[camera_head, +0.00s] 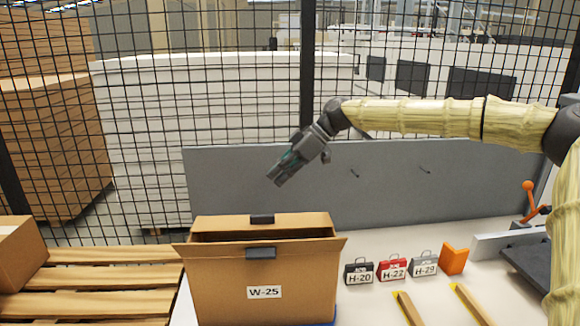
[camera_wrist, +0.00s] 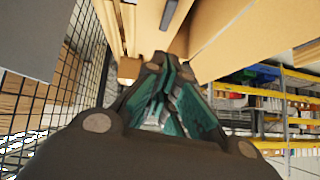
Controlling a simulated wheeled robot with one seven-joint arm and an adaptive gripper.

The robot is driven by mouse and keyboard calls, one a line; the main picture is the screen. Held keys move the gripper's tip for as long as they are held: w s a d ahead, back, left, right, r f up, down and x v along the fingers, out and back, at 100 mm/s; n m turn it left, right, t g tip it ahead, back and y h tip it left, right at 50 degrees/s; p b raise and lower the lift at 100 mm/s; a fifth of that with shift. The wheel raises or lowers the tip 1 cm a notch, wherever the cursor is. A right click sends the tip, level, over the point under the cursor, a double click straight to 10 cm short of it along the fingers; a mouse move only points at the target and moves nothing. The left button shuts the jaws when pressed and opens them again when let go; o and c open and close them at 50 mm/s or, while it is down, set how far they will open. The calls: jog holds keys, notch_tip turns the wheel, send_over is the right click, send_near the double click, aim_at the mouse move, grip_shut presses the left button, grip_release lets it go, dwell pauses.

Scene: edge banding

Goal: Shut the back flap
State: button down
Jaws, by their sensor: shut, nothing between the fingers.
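An open cardboard box labelled W-25 (camera_head: 264,305) stands on the table at the lower middle of the head view. Its back flap (camera_head: 215,222) shows along the far edge of the opening, not lying over it, with a black clip (camera_head: 262,219) on it. The front flap (camera_head: 215,252) is also open and carries another black clip (camera_head: 260,253). A dark gap shows between them. My gripper (camera_head: 274,180) is shut and empty, in the air above the box, pointing down and left. In the wrist view its fingers (camera_wrist: 170,72) are together, with cardboard surfaces (camera_wrist: 235,40) beyond.
Small cases H-20 (camera_head: 359,271), H-22 (camera_head: 392,268) and H-29 (camera_head: 423,264) stand right of the box, beside an orange piece (camera_head: 453,259). A grey panel (camera_head: 400,190) stands behind the table. A pallet (camera_head: 90,284) lies at left.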

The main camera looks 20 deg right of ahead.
aim_at(252, 216)
jog(key=p+x, duration=0.2)
jog(key=x, duration=0.3)
jog(key=shift+a+f, duration=0.3)
jog(key=shift+s+f+p, duration=0.1)
jog(key=shift+f+p, duration=0.7)
jog(key=shift+f, duration=0.15)
jog(key=shift+s+f+p, duration=0.1)
jog(key=shift+f+p, duration=0.3)
jog(key=shift+f, duration=0.6)
jog(key=shift+d, duration=0.1)
jog(key=shift+f, duration=0.1)
